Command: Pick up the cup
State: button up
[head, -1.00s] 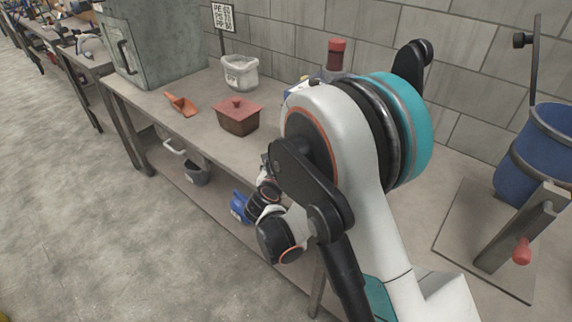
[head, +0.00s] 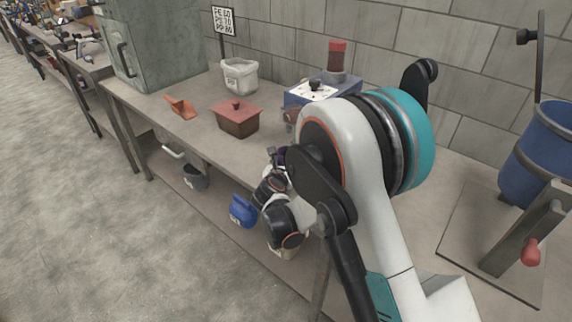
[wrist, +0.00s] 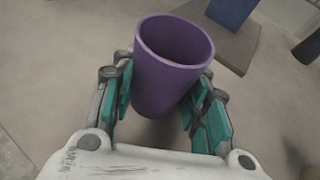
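A purple cup (wrist: 170,75) stands upright, mouth up, between the two fingers of my gripper (wrist: 160,98) in the wrist view. One green-padded finger is on each side of it. The fingers are spread about as wide as the cup and lie very close to its sides; firm contact cannot be made out. The cup's lower end is partly hidden. In the head view my gripper (head: 277,156) is at the front edge of the workbench (head: 205,138), and only a small dark purple patch of the cup (head: 284,154) shows beside it.
A red lidded box (head: 237,120) and an orange scoop (head: 181,108) are left of my gripper on the bench. A blue machine (head: 318,92) stands behind it, and a white bin (head: 240,76) at the wall. A blue container (head: 242,211) is on the lower shelf.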

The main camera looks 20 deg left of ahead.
aim_at(284, 158)
jog(key=shift+c, duration=1.4)
jog(key=shift+r, duration=0.2)
jog(key=shift+r+p, duration=0.95)
jog(key=shift+r, duration=0.55)
jog(key=shift+s+r, duration=0.15)
jog(key=shift+s, duration=0.05)
jog(key=s+d, duration=0.2)
jog(key=s, duration=1.5)
jog(key=shift+s, duration=0.2)
jog(key=shift+s, duration=0.1)
